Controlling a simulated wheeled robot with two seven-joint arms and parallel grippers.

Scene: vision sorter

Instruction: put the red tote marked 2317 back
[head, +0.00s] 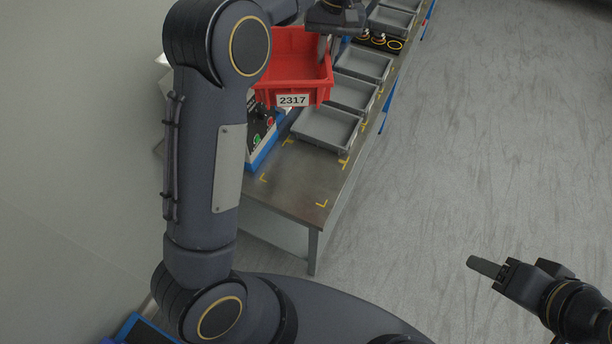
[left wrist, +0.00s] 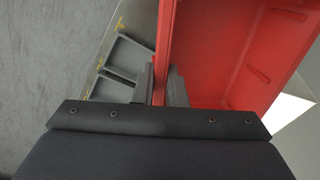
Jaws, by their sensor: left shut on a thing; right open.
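The red tote (head: 293,70) carries a white label reading 2317 on its near side. It looks empty and hangs over the bench, about level, in the head view. My left gripper (head: 323,48) is shut on the tote's right wall. In the left wrist view the fingers (left wrist: 161,88) pinch the wall of the red tote (left wrist: 215,50) from both sides. My right gripper (head: 487,269) is open and empty, off to the right over the floor. My left arm hides part of the tote's left side.
A metal bench (head: 290,190) has yellow corner marks around a bare spot at its near end. Grey trays (head: 327,128) stand in a row behind that spot. A control box with buttons (head: 262,128) is below the tote. Open floor (head: 480,150) lies to the right.

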